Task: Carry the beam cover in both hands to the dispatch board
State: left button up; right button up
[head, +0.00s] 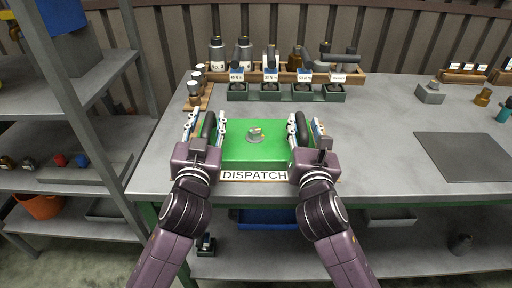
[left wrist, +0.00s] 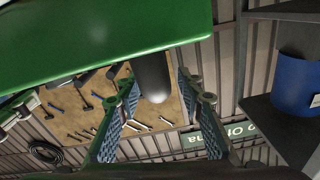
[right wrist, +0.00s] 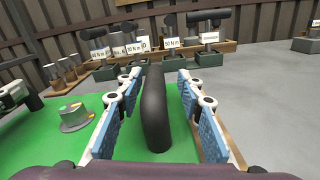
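The green beam cover (head: 240,158) lies flat behind the DISPATCH sign (head: 254,175), with a black handle at each end and a grey knob (head: 255,135) on top. A thin wooden edge of the dispatch board (right wrist: 211,142) shows beside it; the cover hides the rest. My left gripper (head: 207,122) is open, its fingers on either side of the left handle (left wrist: 153,76). My right gripper (head: 305,128) is open around the right handle (right wrist: 155,110), with gaps visible on both sides. The cover's green body also shows in the left wrist view (left wrist: 90,30).
Labelled torque tools stand in dark green holders (head: 288,94) behind the cover. A small wooden rack (head: 205,103) with capped bottles is at the back left. A dark mat (head: 465,156) lies at right, with clear bench between. A grey shelf unit (head: 70,95) stands at left.

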aim_at(306, 143)
pick_arm(q)
notch_tip(306, 143, down, 3)
jog(key=shift+s+d+f+g, duration=0.1)
jog(key=shift+d+g, duration=0.05)
jog(key=shift+g, duration=0.25)
pick_arm(e)
jog(key=shift+a+f, duration=0.1)
pick_arm(q)
jog(key=shift+s, duration=0.2)
pick_arm(e)
jog(key=shift+f, duration=0.1)
pick_arm(q)
jog(key=shift+t, duration=0.3)
jog(key=s, duration=0.2)
jog(key=s+r, duration=0.1)
jog(key=s, duration=0.1)
jog(key=s+r, duration=0.1)
jog(key=s, duration=0.1)
jog(key=shift+s+r, duration=0.15)
jog(key=shift+s, duration=0.25)
pick_arm(e)
jog(key=shift+a, duration=0.1)
pick_arm(q)
jog(key=shift+s+a+r, duration=0.2)
jog(key=shift+s, duration=0.15)
pick_arm(e)
jog(key=shift+s, duration=0.15)
jog(key=s, duration=1.1)
jog(key=shift+s, duration=0.35)
